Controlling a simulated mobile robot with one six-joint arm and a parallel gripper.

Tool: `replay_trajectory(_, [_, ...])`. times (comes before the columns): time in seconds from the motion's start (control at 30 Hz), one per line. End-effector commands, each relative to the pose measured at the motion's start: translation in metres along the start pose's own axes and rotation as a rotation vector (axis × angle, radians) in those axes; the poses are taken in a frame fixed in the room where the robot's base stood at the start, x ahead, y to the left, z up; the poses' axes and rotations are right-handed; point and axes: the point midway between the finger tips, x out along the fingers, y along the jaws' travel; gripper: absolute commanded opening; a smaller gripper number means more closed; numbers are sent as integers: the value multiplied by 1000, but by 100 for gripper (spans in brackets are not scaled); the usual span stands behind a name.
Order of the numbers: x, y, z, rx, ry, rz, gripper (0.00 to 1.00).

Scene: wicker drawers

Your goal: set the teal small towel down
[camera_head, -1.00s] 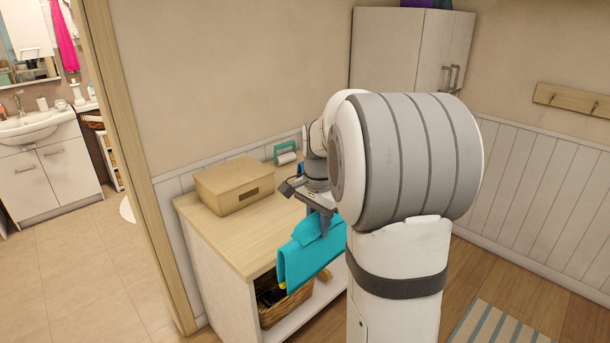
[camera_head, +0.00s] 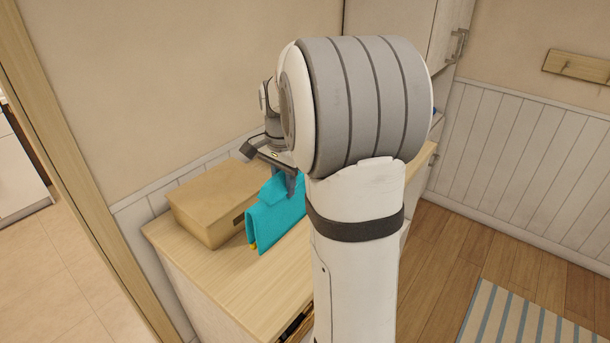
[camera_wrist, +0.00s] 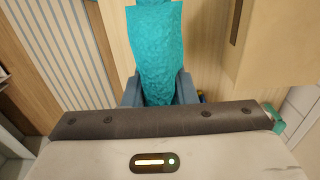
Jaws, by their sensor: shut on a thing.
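The teal small towel (camera_head: 274,216) hangs folded from my gripper (camera_head: 292,186) over the wooden top of the cabinet (camera_head: 235,285). It is close to the right side of the tan box. In the wrist view the towel (camera_wrist: 155,50) is pinched between my two blue-grey fingers (camera_wrist: 158,90). My gripper is shut on it. I cannot tell whether the towel's lower edge touches the top. My arm hides part of the towel's right side and the cabinet behind it.
The tan lidded box (camera_head: 215,205) stands on the cabinet top against the wall. The top's front left part is bare. A striped rug (camera_head: 515,315) lies on the floor at right.

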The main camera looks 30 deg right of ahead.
Motion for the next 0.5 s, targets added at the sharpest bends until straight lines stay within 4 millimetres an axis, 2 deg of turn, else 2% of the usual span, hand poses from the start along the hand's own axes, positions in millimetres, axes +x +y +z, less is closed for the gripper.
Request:
replay_trajectory(0.3, [52,0,2,-5,-3,4,0])
replay_trajectory(0.5, [73,0,2,-3,-3,4,0])
